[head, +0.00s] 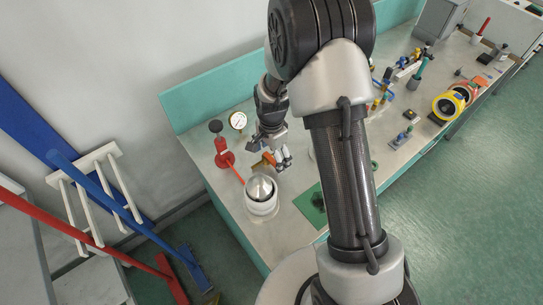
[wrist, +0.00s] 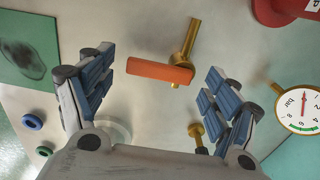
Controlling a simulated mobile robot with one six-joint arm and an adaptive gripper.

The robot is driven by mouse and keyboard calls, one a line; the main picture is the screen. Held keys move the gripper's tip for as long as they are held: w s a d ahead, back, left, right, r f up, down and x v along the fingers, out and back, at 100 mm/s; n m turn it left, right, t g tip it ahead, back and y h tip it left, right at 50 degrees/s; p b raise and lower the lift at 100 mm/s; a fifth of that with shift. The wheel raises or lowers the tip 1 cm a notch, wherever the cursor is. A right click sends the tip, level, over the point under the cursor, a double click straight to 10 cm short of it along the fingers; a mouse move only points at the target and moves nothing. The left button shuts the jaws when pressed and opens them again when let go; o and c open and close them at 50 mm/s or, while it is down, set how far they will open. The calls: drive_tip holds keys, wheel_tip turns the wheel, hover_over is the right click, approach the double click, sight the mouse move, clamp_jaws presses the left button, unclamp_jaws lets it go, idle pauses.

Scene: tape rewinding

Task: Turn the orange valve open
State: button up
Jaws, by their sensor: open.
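The orange valve handle (wrist: 160,71) shows in the wrist view between and just beyond my open fingers. It is a flat orange bar beside a brass stem (wrist: 187,42). In the head view the orange handle (head: 269,158) is small and partly hidden by my gripper (head: 276,162). My gripper is above the left part of the bench. In the wrist view my gripper (wrist: 158,93) has its two blue-padded fingers wide apart with nothing held. I cannot tell how far the fingers are from the handle in depth.
A pressure gauge (head: 237,121), a red stand (head: 223,153) and a silver-topped white container (head: 261,194) are close by. A green plate (head: 312,206) lies right of the container. A second brass part (wrist: 198,135) is near the right finger.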

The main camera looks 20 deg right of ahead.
drive_tip(key=shift+c, duration=0.3)
drive_tip(key=c, duration=1)
drive_tip(key=shift+n, duration=0.3)
drive_tip(key=n, duration=0.2)
drive_tip(key=d+n, duration=0.1)
drive_tip(key=n, duration=0.1)
drive_tip(key=shift+w, duration=0.3)
drive_tip(key=n, duration=0.3)
drive_tip(key=w+n, duration=0.1)
drive_tip(key=shift+d+n+p, duration=0.25)
drive_tip(key=shift+n+p, duration=0.05)
drive_tip(key=shift+p, duration=0.1)
drive_tip(key=n, duration=0.2)
drive_tip(key=w+n, duration=0.1)
drive_tip(key=n, duration=0.1)
drive_tip(key=shift+d+n, duration=0.1)
drive_tip(key=shift+n, duration=0.2)
drive_tip(key=shift+w+n, duration=0.25)
drive_tip(key=shift+n, duration=0.8)
drive_tip(key=shift+w+n, duration=0.25)
drive_tip(key=shift+n, duration=0.8)
